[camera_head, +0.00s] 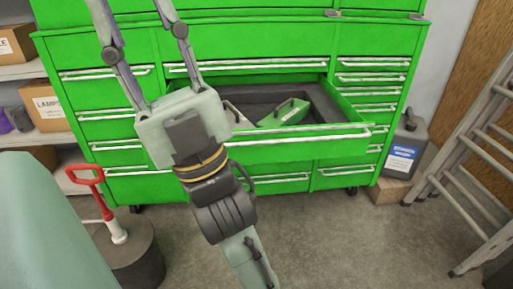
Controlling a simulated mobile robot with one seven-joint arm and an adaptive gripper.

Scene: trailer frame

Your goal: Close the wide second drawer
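The wide second drawer (305,147) of the green tool cabinet (100,50) is pulled out toward the camera. Its dark inside shows, along with a green object with a black handle (290,112) and part of a paler item (240,116). A light bar handle runs along the top of its front. My gripper (132,8) is over the left part of the cabinet, its body covering the drawer's left end. The two fingers are spread apart with nothing seen between them, and their tips reach the top edge. Contact with the drawer cannot be told.
The other visible drawers look shut. A ladder (480,150) and a dark canister (405,146) on a box stand at right. Shelves with cartons (50,105) are at left. A red-handled tool (103,205) stands on a dark cylinder (135,255). The floor right of centre is clear.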

